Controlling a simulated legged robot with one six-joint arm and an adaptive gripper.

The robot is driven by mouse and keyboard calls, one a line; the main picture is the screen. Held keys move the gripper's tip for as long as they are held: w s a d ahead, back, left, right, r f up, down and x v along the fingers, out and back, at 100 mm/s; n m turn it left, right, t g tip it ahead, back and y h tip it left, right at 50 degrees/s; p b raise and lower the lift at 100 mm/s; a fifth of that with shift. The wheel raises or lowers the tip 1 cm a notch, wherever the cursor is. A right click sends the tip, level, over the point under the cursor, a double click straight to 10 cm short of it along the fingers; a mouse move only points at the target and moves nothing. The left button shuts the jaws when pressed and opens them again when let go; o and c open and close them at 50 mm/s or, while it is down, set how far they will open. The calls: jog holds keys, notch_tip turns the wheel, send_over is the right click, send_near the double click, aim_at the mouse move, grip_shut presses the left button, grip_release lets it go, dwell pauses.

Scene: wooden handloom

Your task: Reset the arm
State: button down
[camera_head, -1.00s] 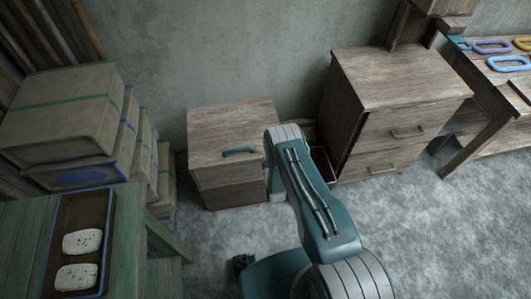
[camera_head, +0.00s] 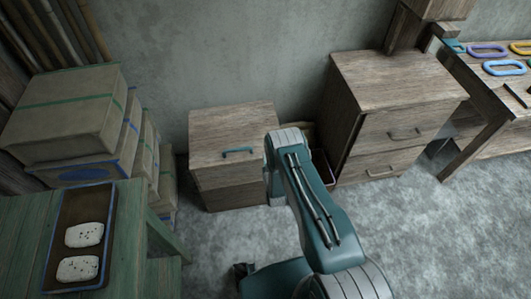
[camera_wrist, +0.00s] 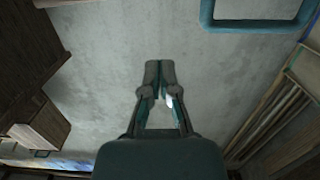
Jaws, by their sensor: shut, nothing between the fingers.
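My arm (camera_head: 312,210), teal with pale grey joints, is folded in the lower middle of the head view, in front of the small wooden cabinet (camera_head: 212,188). In the wrist view my gripper (camera_wrist: 160,68) points up the picture. Its two dark fingers meet at the tips, with nothing between them and a plain grey surface behind. The fingers cannot be made out in the head view.
A taller drawer cabinet (camera_head: 393,82) stands at the right, beside a table (camera_head: 497,95) with coloured loops. Stacked boxes (camera_head: 66,115) and a green bench (camera_head: 127,225) with a tray (camera_head: 58,232) holding two pale speckled pieces are at the left. Grey floor is open at the right.

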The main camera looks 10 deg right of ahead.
jog(key=s+f, duration=0.4)
jog(key=s, duration=0.1)
jog(key=w+r+g, duration=0.1)
jog(key=w+r, duration=0.4)
jog(key=r, duration=0.4)
jog(key=w+r+g, duration=0.1)
jog(key=w+r, duration=0.5)
jog(key=r, duration=0.2)
notch_tip(320, 180, up, 22)
jog(key=s+g, duration=0.2)
jog(key=g, duration=0.1)
jog(key=s+d+r+g, duration=0.2)
jog(key=s+r+g, duration=0.1)
jog(key=s+r, duration=1.4)
jog(key=s+r+g, duration=0.1)
jog(key=s+g, duration=0.2)
jog(key=s, duration=2)
jog(key=shift+s+d+r, duration=0.15)
jog(key=shift+d+r, duration=0.1)
jog(key=shift+r, duration=0.15)
